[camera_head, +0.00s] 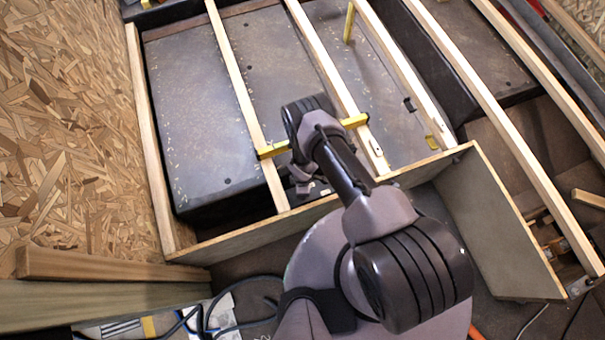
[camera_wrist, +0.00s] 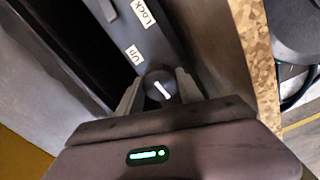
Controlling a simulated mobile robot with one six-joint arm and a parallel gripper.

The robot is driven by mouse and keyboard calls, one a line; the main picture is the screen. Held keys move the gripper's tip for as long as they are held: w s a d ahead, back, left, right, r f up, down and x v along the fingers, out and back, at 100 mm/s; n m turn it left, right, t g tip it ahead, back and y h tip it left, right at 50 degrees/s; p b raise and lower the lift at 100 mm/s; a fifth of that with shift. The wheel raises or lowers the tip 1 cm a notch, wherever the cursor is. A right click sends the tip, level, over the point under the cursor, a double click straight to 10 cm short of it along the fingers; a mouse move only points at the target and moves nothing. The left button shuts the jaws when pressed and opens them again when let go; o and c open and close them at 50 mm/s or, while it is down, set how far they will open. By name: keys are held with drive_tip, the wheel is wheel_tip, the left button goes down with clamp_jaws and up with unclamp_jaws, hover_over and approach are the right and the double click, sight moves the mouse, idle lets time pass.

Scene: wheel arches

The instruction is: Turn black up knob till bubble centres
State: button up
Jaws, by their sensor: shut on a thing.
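The black knob (camera_wrist: 158,88) with a white pointer line sits between the fingers of my gripper (camera_wrist: 159,90) in the wrist view. The fingers are shut on its two sides. A white "UP" label (camera_wrist: 133,55) is just above the knob, and a "LOCK" label (camera_wrist: 143,12) is farther along the same dark strip. In the head view, a yellow bar (camera_head: 355,121), seemingly the spirit level, lies across the wooden slats; my arm hides its middle. No bubble can be made out. My arm also hides the knob there.
Long pale slats (camera_head: 240,85) run over dark boxed arches (camera_head: 190,110). A wooden frame board (camera_head: 250,237) crosses in front, and a panel (camera_head: 490,225) stands at right. Chipboard (camera_head: 70,130) covers the left. Loose dark cables (camera_head: 235,290) lie at the bottom.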

drive_tip(key=m, duration=0.4)
drive_tip(key=shift+m, duration=0.3)
drive_tip(key=m, duration=0.3)
drive_tip(key=shift+m, duration=0.4)
drive_tip(key=m, duration=0.3)
drive_tip(key=shift+m, duration=0.3)
drive_tip(key=m, duration=0.3)
drive_tip(key=shift+m, duration=0.3)
drive_tip(key=m, duration=0.3)
drive_tip(key=shift+m, duration=0.3)
drive_tip(key=m, duration=0.4)
drive_tip(key=shift+m, duration=0.3)
drive_tip(key=m, duration=0.3)
drive_tip(key=shift+m, duration=2)
